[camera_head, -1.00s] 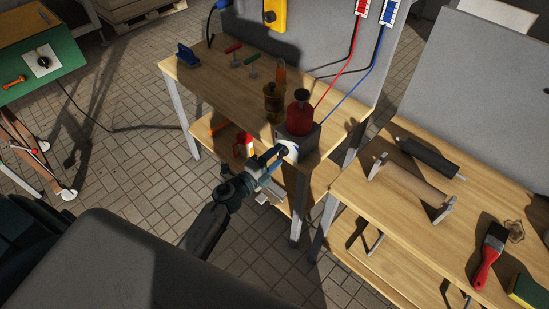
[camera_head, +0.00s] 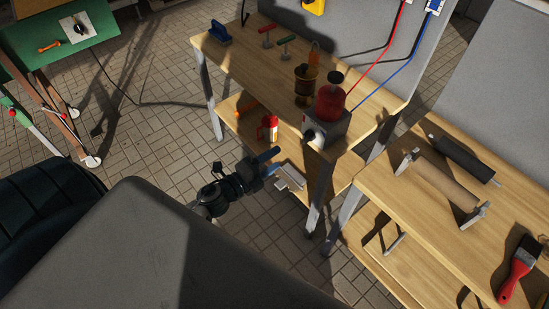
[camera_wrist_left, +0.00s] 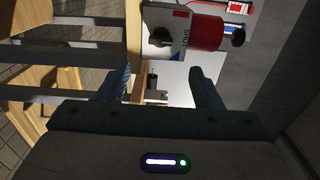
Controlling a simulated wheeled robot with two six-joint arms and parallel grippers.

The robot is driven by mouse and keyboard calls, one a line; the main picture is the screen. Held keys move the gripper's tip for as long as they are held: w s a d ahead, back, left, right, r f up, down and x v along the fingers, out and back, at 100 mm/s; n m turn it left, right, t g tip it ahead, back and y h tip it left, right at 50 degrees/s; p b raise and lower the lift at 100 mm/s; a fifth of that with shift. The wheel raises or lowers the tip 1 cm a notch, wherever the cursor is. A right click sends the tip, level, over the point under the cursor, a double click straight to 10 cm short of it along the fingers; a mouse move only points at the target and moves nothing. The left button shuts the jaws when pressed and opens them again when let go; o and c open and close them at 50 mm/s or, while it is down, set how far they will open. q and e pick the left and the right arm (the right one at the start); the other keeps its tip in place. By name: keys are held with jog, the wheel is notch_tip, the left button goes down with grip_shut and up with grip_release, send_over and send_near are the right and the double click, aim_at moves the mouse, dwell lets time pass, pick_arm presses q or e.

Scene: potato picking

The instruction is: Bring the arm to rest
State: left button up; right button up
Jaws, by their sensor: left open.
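My left gripper (camera_head: 273,161) is open and empty, in the air in front of the workbench (camera_head: 223,75). In the left wrist view its two fingers (camera_wrist_left: 161,82) stand wide apart with nothing between them. The grey box with a red cylinder (camera_head: 330,104) on top stands at the bench's front corner, up and to the right of the gripper and apart from it. In the left wrist view the box's face shows a dark knob (camera_wrist_left: 158,38). My right gripper is not in view.
A second wooden table (camera_head: 410,225) at the right holds a roller on supports (camera_head: 443,182), a dark cylinder (camera_head: 463,158) and a red-handled brush (camera_head: 519,270). A green table (camera_head: 88,24) stands at the upper left. Tiled floor (camera_head: 165,140) is open between.

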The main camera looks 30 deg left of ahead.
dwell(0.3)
pick_arm(q)
jog(key=s+a+f+n+g+y, duration=0.2)
jog(key=s+a+f+n, duration=0.15)
jog(key=f, duration=0.65)
jog(key=s+a+f+n+g+y, duration=0.25)
jog(key=f+n, duration=0.25)
jog(key=f, duration=0.5)
jog(key=s+a+f+n+g+y, duration=0.25)
jog(key=f+n, duration=0.25)
jog(key=f, duration=0.5)
jog(key=s+d+f+n+g, duration=0.2)
jog(key=s+f+n+g, duration=0.2)
jog(key=s+f, duration=0.5)
jog(key=s+d+f+n+g, duration=0.2)
jog(key=s+f+n+g, duration=0.2)
jog(key=s+f, duration=0.6)
jog(key=s, duration=0.8)
jog(key=shift+s+d+f+g, duration=0.3)
jog(key=shift+s+d, duration=0.05)
jog(key=shift+s, duration=0.05)
